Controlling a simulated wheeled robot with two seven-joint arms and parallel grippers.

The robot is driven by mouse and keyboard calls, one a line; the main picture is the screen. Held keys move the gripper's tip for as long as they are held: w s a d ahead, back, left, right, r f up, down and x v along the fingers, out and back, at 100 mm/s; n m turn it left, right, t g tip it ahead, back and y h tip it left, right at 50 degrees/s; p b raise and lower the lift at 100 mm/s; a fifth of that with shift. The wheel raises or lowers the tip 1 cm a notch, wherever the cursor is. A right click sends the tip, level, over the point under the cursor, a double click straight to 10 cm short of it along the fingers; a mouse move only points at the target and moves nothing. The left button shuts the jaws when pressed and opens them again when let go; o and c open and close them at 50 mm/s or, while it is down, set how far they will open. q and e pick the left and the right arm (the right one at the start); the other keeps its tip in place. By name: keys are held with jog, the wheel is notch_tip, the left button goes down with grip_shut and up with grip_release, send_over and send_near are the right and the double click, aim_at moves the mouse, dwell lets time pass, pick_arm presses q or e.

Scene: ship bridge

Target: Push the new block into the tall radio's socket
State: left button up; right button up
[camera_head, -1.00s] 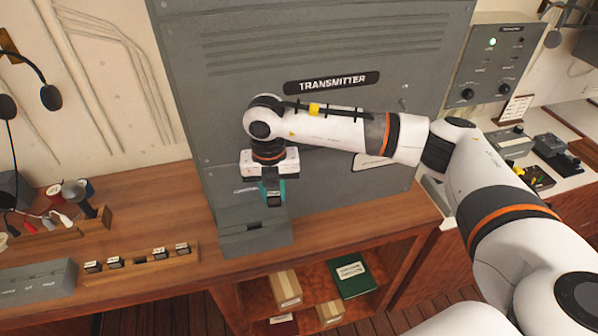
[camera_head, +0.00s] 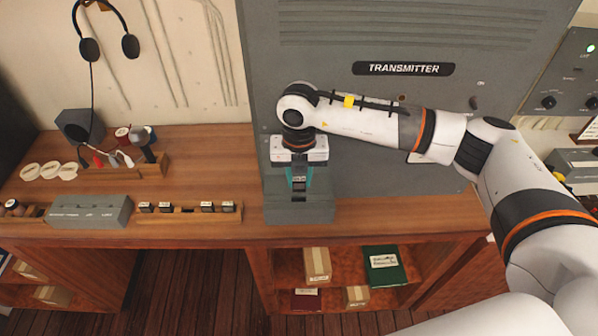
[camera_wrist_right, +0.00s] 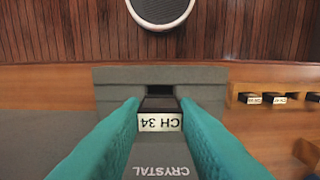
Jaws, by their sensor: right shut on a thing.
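The tall grey radio (camera_head: 400,110) is marked TRANSMITTER and stands at the back of the desk. A grey ledge (camera_head: 300,213) juts from its lower left front, and it is marked CRYSTAL in the right wrist view (camera_wrist_right: 120,76). A dark socket opening (camera_wrist_right: 160,88) shows in the ledge. My right gripper (camera_head: 299,190) is at the ledge, its teal fingers shut on a small dark block (camera_wrist_right: 160,121) with a white CH 34 label. The block lines up with the opening; I cannot tell how far it is in. My left gripper is not in view.
A wooden rack (camera_head: 188,213) with several small labelled blocks stands left of the ledge. A grey box (camera_head: 90,212) lies farther left. A headset (camera_head: 110,45) hangs on the wall. Shelves below hold a green book (camera_head: 384,266) and boxes.

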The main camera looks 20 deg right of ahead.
aim_at(299, 189)
jog(key=shift+f, duration=0.55)
jog(key=shift+r, duration=0.1)
jog(key=shift+f+b, duration=0.25)
jog(key=shift+b, duration=0.55)
dwell(1.2)
jog(key=shift+f+b, duration=1.5)
jog(key=shift+b, duration=0.65)
dwell(3.2)
